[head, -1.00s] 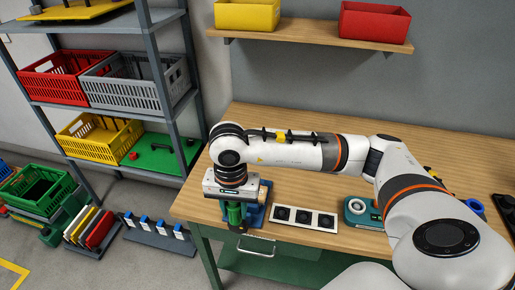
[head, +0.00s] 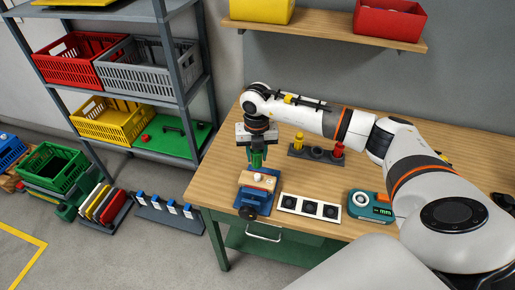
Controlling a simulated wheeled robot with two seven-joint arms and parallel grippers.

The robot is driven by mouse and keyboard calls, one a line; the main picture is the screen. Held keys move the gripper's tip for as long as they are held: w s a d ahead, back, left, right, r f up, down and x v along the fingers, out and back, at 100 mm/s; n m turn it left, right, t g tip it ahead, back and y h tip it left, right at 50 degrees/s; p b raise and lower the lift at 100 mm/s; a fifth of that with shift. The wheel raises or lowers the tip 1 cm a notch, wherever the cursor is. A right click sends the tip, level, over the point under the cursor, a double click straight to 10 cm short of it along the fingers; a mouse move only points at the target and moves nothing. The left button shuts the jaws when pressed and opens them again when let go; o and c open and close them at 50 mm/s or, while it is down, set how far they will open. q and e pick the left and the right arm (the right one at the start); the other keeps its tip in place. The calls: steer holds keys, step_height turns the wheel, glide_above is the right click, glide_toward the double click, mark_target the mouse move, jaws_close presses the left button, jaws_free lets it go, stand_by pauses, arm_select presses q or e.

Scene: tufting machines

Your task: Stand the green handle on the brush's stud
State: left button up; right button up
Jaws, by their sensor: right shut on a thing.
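My right gripper (head: 257,147) points down over the left part of the wooden bench and is shut on the green handle (head: 257,159), which hangs upright beneath it. Below the handle is the brush, a pale wooden block (head: 261,182) with a small light stud on top (head: 262,176). The block sits in a blue vise (head: 249,202) near the bench's front left edge. The handle's lower end appears just behind the stud in the picture; I cannot tell whether they touch. My left gripper is not in view.
A dark rack (head: 316,155) holds a yellow handle (head: 298,141) and a red handle (head: 338,150) behind the vise. A white panel with three black sockets (head: 311,208) and a teal device with a display (head: 372,206) lie to the right. Shelving stands left.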

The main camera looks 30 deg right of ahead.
steer(key=shift+d+m, duration=0.2)
steer(key=shift+m, duration=0.2)
steer(key=shift+f, duration=0.3)
steer(key=shift+f+b, duration=1.3)
steer(key=shift+f, duration=0.35)
steer(key=shift+w+f+b, duration=0.1)
steer(key=shift+f+b, duration=0.35)
steer(key=shift+f, duration=0.15)
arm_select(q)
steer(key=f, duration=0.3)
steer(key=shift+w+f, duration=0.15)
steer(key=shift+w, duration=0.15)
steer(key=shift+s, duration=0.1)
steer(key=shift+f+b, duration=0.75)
arm_select(e)
steer(key=shift+f, duration=0.65)
